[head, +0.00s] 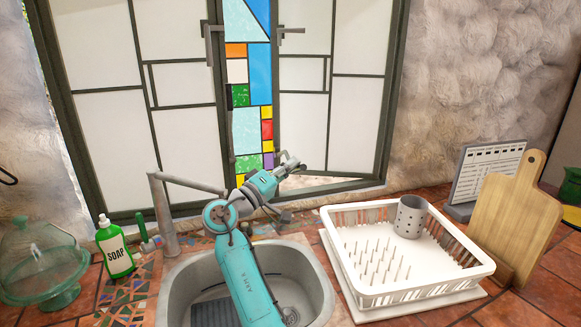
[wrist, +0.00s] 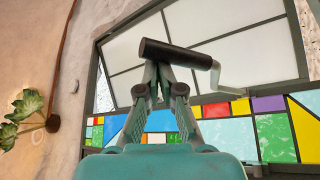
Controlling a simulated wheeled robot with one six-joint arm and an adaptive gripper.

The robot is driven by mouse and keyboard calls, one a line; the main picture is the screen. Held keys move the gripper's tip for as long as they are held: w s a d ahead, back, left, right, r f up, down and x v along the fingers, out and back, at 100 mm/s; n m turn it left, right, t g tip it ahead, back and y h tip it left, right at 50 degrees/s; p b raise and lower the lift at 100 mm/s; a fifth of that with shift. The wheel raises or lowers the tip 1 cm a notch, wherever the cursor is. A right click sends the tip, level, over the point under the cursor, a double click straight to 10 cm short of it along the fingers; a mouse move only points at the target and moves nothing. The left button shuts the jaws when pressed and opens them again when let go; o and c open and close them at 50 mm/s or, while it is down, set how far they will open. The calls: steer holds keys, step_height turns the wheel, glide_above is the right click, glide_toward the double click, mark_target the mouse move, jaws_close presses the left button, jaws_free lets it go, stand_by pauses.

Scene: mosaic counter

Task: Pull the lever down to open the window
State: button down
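A lever with a black grip (wrist: 176,54) and a bent pale grey arm (wrist: 215,76) crosses the wrist view in front of the window. My gripper (wrist: 158,68) has its two fingers drawn together, and the grip covers their very tips. The grip lies across the fingers, not visibly between them; I cannot tell whether they touch. In the head view my gripper (head: 288,165) is low at the window's middle, and the lever is not clear there. The window's right panel (head: 303,105) shows a gap at its bottom edge. Grey handles stand higher on the left (head: 211,42) and right (head: 290,31) panels.
The sink (head: 180,285) lies under my arm. A grey faucet (head: 163,215) and green soap bottle (head: 114,248) stand left of it. A white dish rack (head: 410,290) with a grey cup (head: 410,216) is to the right, before a wooden board (head: 515,225).

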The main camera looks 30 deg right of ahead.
step_height(320, 180, up, 10)
stand_by(0.5)
stand_by(0.4)
